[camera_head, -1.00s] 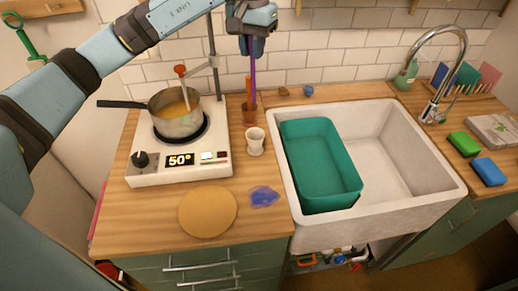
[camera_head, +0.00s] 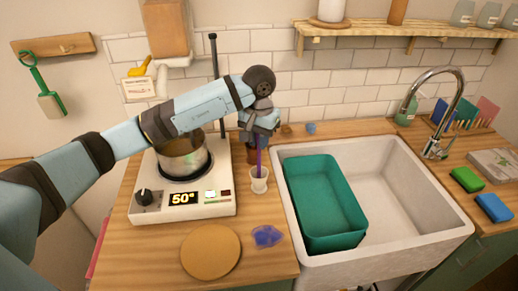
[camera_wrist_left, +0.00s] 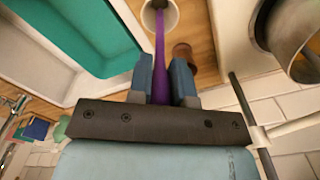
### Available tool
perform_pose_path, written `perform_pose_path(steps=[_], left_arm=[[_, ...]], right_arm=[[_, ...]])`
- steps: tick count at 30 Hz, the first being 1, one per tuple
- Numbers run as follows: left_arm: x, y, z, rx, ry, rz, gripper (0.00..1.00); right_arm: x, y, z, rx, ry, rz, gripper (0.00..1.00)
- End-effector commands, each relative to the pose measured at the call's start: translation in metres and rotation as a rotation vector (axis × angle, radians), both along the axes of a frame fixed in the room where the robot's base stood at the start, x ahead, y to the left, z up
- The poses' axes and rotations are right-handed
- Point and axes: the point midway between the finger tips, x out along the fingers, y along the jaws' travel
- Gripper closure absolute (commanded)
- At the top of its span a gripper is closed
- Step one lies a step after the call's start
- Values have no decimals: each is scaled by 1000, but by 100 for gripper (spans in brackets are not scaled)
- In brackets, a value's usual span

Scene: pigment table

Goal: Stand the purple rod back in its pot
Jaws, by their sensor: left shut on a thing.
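The purple rod (camera_head: 259,160) is gripped in my left gripper (camera_head: 262,138) and points downward. Its lower end is at the mouth of the small white pot (camera_head: 259,184), and seems to be inside it. In the left wrist view the rod (camera_wrist_left: 160,45) runs from between the fingers (camera_wrist_left: 160,82) to the opening of the white pot (camera_wrist_left: 172,18). How deep it reaches, and whether it touches the bottom, I cannot tell. A brown pot (camera_wrist_left: 184,54) stands beside the white one, mostly behind my gripper in the head view. My right gripper is not in view.
The hot plate (camera_head: 205,203) with a metal pan (camera_head: 183,165) stands left of the pots, under my left arm. The sink (camera_head: 405,170) with a green basin (camera_head: 325,205) is to the right. A round wooden board (camera_head: 210,252) and blue-purple patch (camera_head: 266,236) lie in front.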

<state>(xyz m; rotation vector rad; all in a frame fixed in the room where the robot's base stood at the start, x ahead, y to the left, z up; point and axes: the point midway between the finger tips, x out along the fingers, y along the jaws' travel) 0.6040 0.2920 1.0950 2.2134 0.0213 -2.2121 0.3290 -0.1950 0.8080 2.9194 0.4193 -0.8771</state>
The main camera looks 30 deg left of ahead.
Motion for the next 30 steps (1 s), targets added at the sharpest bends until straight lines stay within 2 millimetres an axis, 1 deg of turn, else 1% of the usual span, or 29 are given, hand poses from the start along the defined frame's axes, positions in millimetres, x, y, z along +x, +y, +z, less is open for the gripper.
perform_pose_path(steps=[4, 9, 11, 18, 23, 24, 26, 27, 30], left_arm=[[0, 0, -10, 0, 1, -1, 100], [-1, 0, -34, -1, 4, 0, 100], [0, 0, -39, 0, 1, 1, 100], [0, 0, -41, 0, -1, -1, 100], [0, 0, -45, 1, -1, -1, 100], [0, 0, -44, 0, -1, -1, 72], [0, 0, -43, 0, -1, -1, 58], [0, 0, -43, 0, -1, -1, 56], [0, 0, -43, 0, -1, -1, 56]], right_arm=[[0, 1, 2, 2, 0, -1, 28], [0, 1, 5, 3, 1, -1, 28], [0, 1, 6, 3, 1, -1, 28], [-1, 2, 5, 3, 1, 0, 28], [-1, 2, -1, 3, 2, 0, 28], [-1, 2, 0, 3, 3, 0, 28], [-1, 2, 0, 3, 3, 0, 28], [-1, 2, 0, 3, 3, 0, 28], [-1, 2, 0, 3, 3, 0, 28]])
